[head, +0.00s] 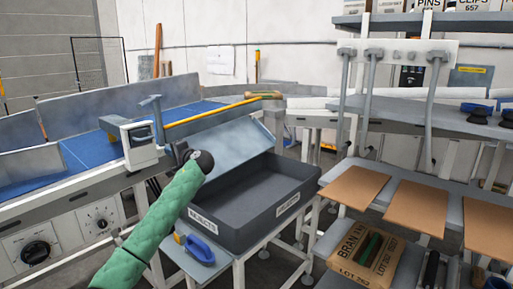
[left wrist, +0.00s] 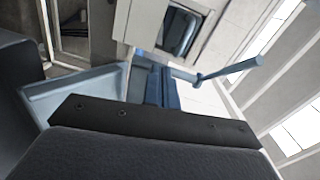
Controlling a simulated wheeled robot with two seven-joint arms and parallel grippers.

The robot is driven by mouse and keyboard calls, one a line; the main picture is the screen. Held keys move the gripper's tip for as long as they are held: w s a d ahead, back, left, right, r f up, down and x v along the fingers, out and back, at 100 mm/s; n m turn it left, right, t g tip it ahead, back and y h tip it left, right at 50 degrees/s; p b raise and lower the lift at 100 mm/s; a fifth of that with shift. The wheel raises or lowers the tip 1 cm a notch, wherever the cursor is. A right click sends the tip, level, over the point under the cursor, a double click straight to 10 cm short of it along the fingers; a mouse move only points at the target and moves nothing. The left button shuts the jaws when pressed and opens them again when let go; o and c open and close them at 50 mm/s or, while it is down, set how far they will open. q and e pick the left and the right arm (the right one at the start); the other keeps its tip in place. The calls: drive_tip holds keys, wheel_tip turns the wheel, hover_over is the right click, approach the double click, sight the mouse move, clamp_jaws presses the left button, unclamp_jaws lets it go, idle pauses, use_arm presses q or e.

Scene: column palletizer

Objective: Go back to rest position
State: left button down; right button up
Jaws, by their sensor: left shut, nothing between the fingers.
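My left arm comes in from the lower left in a green sleeve. Its gripper (head: 178,152) is shut and empty, in front of the conveyor, just right of a white box with a small screen (head: 141,141). The fingers are small and partly hidden by my wrist in the head view. In the left wrist view the dark gripper body fills the bottom, and the white box (left wrist: 143,22) shows at the top beside a blue-grey bar (left wrist: 232,70). My right gripper is not in view.
An empty dark reject tray (head: 262,190) stands on a table right of my arm, with a blue tape dispenser (head: 199,249) at its front. The blue conveyor (head: 88,147) lies behind. At right, a shelf holds brown cardboard sheets (head: 424,207) above a bran bag (head: 349,252).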

use_arm(q)
drive_tip(key=s+d+r+n+t+h, duration=0.1)
drive_tip(key=s+d+r+n+h, duration=0.2)
drive_tip(key=s+d+r+h, duration=0.4)
drive_tip(key=s+d+f+h, duration=0.2)
drive_tip(key=s+d+f, duration=0.4)
drive_tip(key=s+d, duration=0.2)
drive_tip(key=s+d+f+g+h, duration=0.2)
drive_tip(key=s+f+g, duration=0.1)
drive_tip(key=s+f, duration=1.2)
drive_tip(key=s+d+f+g+h, duration=0.2)
drive_tip(key=s+f+g, duration=0.1)
drive_tip(key=s+f, duration=1.2)
drive_tip(key=s+d+f+n+g+h, duration=0.1)
drive_tip(key=s+f+g, duration=0.3)
drive_tip(key=s+f, duration=1.2)
drive_tip(key=s+d+h, duration=0.1)
drive_tip(key=s, duration=0.9)
drive_tip(key=shift+s, duration=0.2)
